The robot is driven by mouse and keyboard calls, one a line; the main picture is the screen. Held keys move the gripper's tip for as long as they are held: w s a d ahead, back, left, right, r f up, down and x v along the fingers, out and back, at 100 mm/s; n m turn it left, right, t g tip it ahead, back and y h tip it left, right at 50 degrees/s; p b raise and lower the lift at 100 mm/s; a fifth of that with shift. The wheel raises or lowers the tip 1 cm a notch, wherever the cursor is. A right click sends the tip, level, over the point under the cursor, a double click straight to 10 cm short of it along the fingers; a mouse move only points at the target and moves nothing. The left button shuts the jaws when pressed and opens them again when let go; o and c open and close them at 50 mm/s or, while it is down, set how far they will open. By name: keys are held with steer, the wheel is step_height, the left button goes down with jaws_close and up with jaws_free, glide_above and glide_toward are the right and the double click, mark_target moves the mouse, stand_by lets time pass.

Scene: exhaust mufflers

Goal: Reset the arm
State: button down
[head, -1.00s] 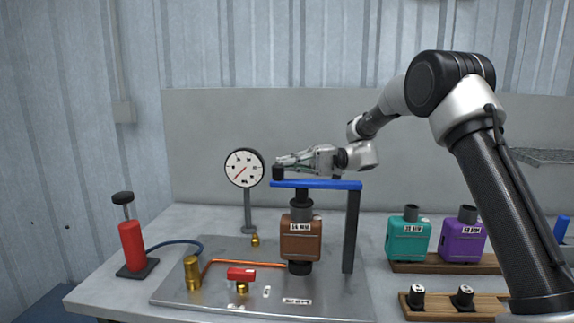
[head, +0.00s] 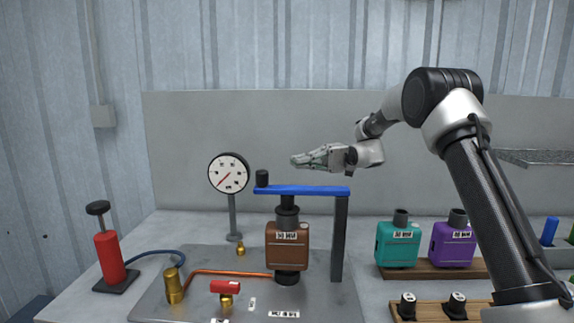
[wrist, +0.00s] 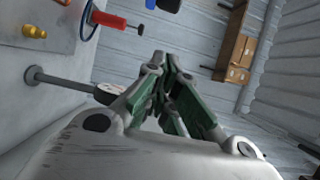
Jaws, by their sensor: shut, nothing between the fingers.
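My gripper (head: 297,161) is shut and empty. It points left in the head view, a little above the blue bar (head: 300,190) and its black knob (head: 262,178), and apart from both. The bar is on a dark post and lies over a brown muffler (head: 287,240) that stands upright on the metal plate. In the wrist view my gripper's green-padded fingers (wrist: 163,62) come together at the tips with nothing between them.
A dial gauge (head: 228,173) stands left of the bar. A red hand pump (head: 108,255), brass fitting (head: 174,286) and red-handled valve (head: 225,288) are at front left. Teal (head: 398,243) and purple (head: 453,243) mufflers stand on a wooden rack at right.

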steer(key=s+d+r+m+t+h, duration=0.1)
steer(key=s+d+m+t+h, duration=0.1)
steer(key=s+d+h, duration=0.5)
steer(key=s+d+r+m+t+h, duration=0.15)
steer(key=s+d, duration=0.35)
steer(key=s, duration=0.6)
steer(key=s+d+f+t+h, duration=0.3)
steer(key=s+d+h, duration=0.1)
steer(key=s+d, duration=0.5)
steer(key=s+d+f+t+h, duration=0.3)
steer(key=s+d+h, duration=0.1)
steer(key=s+d, duration=0.5)
steer(key=shift+d+t, duration=0.2)
steer(key=shift+t, duration=0.15)
steer(key=shift+h, duration=0.25)
